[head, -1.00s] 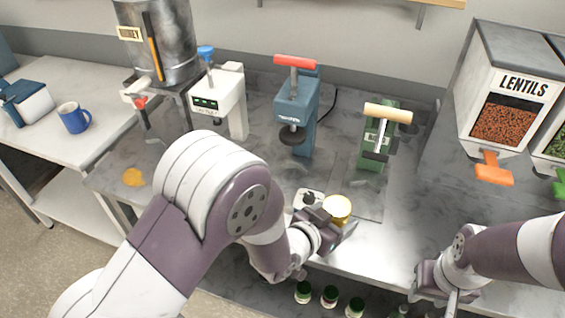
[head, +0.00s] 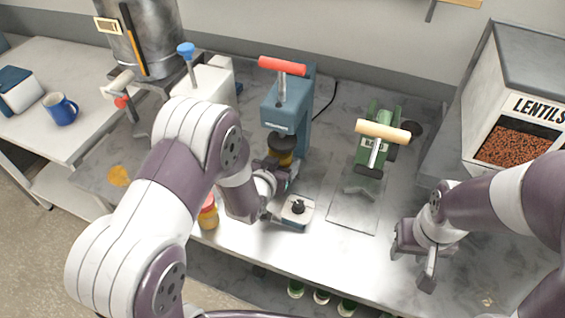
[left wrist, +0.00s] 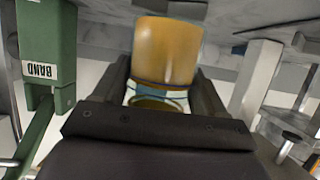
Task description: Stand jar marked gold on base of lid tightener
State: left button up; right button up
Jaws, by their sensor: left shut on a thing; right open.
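The jar with a gold lid (head: 284,157) is held by my left gripper (head: 282,178) at the blue press with a red handle (head: 287,105), which I take for the lid tightener. In the head view the lid shows just under the press's dark round pad. My right gripper (head: 416,262) is open and empty over the counter at the right.
A green device with a wooden handle (head: 378,140) stands right of the press. A red and yellow jar (head: 208,213) stands by my left arm. A lentil dispenser (head: 515,110) is at the right.

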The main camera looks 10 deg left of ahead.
pick_arm(q)
jog(key=shift+w+d+r, duration=0.1)
jog(key=shift+w+r, duration=0.05)
jog(key=shift+w, duration=0.25)
jog(key=shift+w+f, duration=0.25)
jog(key=shift+w, duration=0.05)
notch_tip(320, 180, down, 3)
jog(key=shift+r+p, duration=0.1)
jog(key=shift+p, duration=0.35)
jog(key=shift+w+f, duration=0.1)
jog(key=shift+f, duration=0.2)
jog(key=o, duration=1.3)
jog(key=shift+o, duration=0.2)
